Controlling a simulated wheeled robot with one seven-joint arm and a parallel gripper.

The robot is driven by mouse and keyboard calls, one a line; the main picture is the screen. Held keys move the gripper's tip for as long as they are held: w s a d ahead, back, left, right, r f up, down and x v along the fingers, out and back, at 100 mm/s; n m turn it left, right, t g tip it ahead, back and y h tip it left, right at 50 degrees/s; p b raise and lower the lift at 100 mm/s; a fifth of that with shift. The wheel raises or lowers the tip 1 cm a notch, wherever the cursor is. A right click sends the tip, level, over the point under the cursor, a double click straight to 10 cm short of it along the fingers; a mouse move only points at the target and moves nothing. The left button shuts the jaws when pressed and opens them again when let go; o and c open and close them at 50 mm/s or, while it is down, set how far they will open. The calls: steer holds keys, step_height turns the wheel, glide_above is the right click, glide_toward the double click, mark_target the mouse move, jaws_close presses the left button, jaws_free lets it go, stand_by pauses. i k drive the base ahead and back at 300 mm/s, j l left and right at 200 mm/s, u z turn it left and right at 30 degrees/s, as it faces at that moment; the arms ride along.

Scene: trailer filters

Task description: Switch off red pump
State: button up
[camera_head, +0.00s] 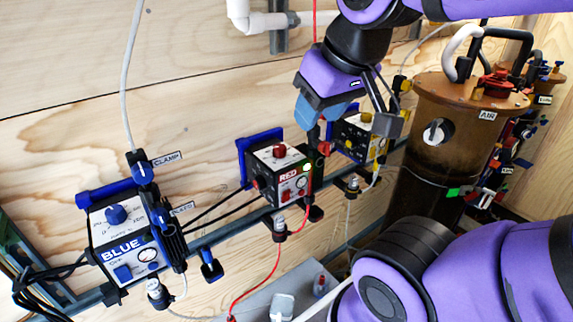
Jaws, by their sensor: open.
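The red pump (263,177) is a small box labelled RED, mounted on the wall rail in the middle of the head view. A red knob (280,151) sits on its upper face. A red switch (287,195) and a small round gauge (301,183) sit on its lower face. My gripper (350,125) is open, above and to the right of the red pump, in front of the yellow pump (357,137). One finger is close to the red pump's right side; I cannot tell whether it touches. The switch's position is too small to read.
The blue pump (121,243), with hoses and valves, is on the rail at left. A brown tank (452,115) labelled AIR stands at right. A red hose (257,277) hangs below the red pump. The plywood wall above the pumps is mostly clear.

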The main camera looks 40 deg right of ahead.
mark_target(285, 195)
steer(key=k+l+z, duration=0.15)
steer(key=z, duration=0.2)
steer(key=k+l+z, duration=0.1)
steer(key=z, duration=0.25)
steer(key=l+z, duration=0.35)
steer(key=k, duration=0.05)
